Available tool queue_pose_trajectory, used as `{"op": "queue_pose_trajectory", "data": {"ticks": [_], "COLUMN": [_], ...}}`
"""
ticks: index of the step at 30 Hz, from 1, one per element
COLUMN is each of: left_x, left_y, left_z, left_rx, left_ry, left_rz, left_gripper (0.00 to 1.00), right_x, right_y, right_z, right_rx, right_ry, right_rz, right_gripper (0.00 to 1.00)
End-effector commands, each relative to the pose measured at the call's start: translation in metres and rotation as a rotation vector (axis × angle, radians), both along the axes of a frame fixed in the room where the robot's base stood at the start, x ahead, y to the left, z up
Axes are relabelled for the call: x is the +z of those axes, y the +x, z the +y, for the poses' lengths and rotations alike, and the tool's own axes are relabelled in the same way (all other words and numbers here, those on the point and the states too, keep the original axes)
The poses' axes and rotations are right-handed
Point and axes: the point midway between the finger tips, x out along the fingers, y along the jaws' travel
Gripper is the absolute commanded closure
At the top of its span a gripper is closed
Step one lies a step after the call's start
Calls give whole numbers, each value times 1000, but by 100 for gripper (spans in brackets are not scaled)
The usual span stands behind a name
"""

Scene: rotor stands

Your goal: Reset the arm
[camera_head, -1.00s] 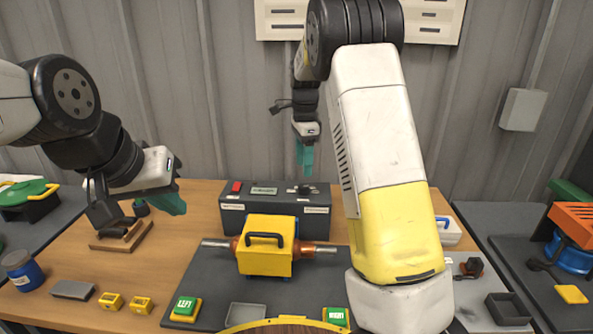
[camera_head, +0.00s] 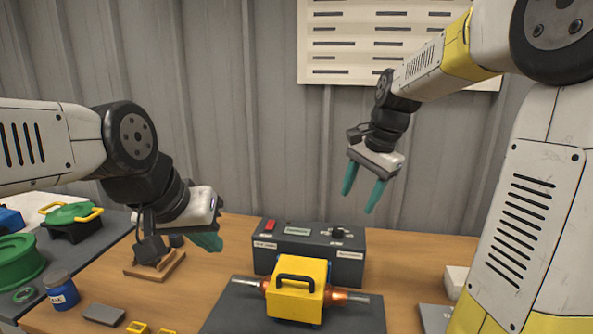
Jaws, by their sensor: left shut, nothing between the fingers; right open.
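My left gripper (camera_head: 207,241) has teal fingers that are closed together and hold nothing. It hangs over the left part of the table, above and right of a small wooden stand. My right gripper (camera_head: 361,195) is open and empty, its two teal fingers apart and pointing down. It is raised in front of the wall, above the dark control box. The yellow rotor housing (camera_head: 297,300) with a black handle sits on the dark mat, with a metal shaft sticking out on both sides. My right arm covers the right part of the table.
A dark control box (camera_head: 309,252) with a red switch stands at the back of the table. A blue jar (camera_head: 60,291), a grey block (camera_head: 103,314) and a wooden stand (camera_head: 155,266) are at the left. A green-lidded container (camera_head: 71,219) is on the left bench.

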Motion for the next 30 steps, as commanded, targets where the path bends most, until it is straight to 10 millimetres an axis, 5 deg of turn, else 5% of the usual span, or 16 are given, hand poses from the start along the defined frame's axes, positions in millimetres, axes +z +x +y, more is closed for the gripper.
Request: {"op": "queue_pose_trajectory", "data": {"ticks": [7,15,21,30], "left_x": [0,0,0,0], "left_y": [0,0,0,0], "left_z": [0,0,0,0], "left_rx": [0,0,0,0], "left_ry": [0,0,0,0], "left_rz": [0,0,0,0], "left_gripper": [100,100,100,100], "right_x": [21,16,5,3], "right_y": [-79,-154,-181,-186], "right_z": [-1,3,5,5], "right_rx": [314,629,759,785], "right_ry": [-52,-206,-300,-319], "right_rz": [-203,-401,-471,-481], "right_gripper": [45,45,45,45]}}
